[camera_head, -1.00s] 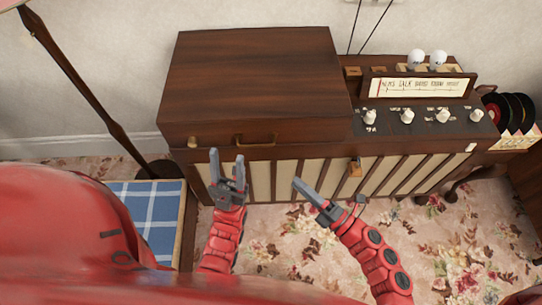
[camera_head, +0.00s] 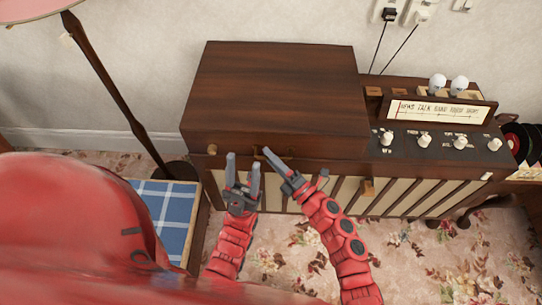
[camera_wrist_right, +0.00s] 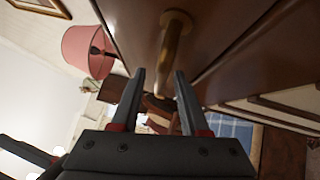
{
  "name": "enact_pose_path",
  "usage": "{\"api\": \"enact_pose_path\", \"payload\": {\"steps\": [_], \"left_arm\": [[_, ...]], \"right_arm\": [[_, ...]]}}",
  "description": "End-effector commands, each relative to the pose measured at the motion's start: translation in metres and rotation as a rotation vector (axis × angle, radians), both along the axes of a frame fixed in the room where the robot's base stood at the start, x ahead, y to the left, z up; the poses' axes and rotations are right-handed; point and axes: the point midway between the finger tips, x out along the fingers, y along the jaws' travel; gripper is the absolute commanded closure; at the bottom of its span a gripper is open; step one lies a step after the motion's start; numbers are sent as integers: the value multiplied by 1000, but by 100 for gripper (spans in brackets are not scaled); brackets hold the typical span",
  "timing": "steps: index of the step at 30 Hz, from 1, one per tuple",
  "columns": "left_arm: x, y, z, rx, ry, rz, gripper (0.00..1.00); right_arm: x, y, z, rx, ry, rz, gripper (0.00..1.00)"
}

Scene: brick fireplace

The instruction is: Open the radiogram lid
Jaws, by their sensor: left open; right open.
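The radiogram's dark brown wooden lid (camera_head: 275,95) is shut on the left part of the cabinet. Its brass handle is on the front edge, mostly hidden behind my grippers in the head view. In the right wrist view the handle (camera_wrist_right: 173,50) shows clearly, just ahead of the fingertips and roughly in line with the gap between them. My right gripper (camera_head: 295,165) is open and empty at the lid's front, near the handle; its fingers also show in the wrist view (camera_wrist_right: 160,76). My left gripper (camera_head: 243,168) is open and empty, just left of it, in front of the cabinet.
Right of the lid are a control panel with white knobs (camera_head: 424,142), a tuning dial (camera_head: 440,111) and two white round objects (camera_head: 448,84). A floor lamp's pole (camera_head: 115,92) stands left. A blue checked cushioned seat (camera_head: 165,212) is at lower left. Floral carpet lies in front.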

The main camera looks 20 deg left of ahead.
Motion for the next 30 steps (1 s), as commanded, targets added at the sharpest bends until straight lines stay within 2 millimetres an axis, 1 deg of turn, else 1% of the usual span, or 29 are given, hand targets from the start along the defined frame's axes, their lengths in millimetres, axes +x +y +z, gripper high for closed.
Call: {"api": "enact_pose_path", "payload": {"steps": [7,8,12,15,30], "left_arm": [[0,0,0,0,0,0,50],[0,0,0,0,0,0,50],[0,0,0,0,0,0,50],[0,0,0,0,0,0,50],[0,0,0,0,0,0,50]], "right_arm": [[0,1,0,0,0,0,55],[0,1,0,0,0,0,59],[1,1,0,0,0,0,84],[1,1,0,0,0,0,100],[1,0,0,-1,1,-1,100]]}}
